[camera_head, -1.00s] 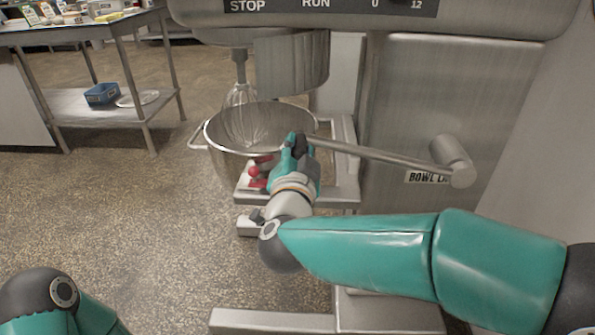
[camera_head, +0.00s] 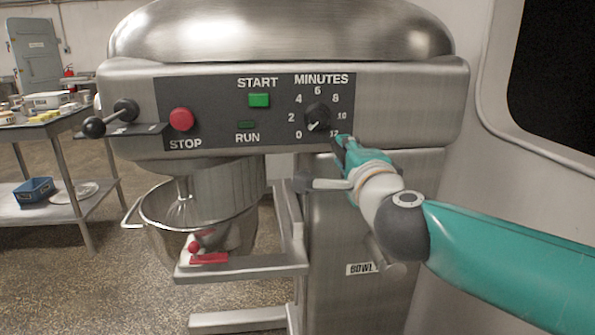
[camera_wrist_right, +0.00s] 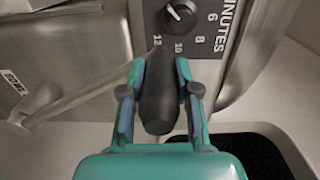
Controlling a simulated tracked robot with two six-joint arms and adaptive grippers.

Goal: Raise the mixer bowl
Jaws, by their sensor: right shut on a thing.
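The steel mixer bowl (camera_head: 160,235) hangs under the mixer head, with the whisk (camera_head: 187,208) reaching down inside it. The bowl sits in its carriage (camera_head: 240,268), and a red clamp lever (camera_head: 209,259) shows at the front. My right gripper (camera_head: 341,142) is up beside the timer dial, at the front of the machine. In the right wrist view its fingers are shut on the black handle (camera_wrist_right: 159,95) of the bowl lift lever. The lever's steel bar (camera_wrist_right: 85,97) runs off to the left there. My arm hides most of the lever in the head view. My left gripper is out of view.
The control panel has a red stop button (camera_head: 181,119), a green start button (camera_head: 259,100) and a timer dial (camera_head: 317,116), close to my right fingertips. A black-knobbed lever (camera_head: 110,118) juts out left. A steel table (camera_head: 70,207) stands at the far left.

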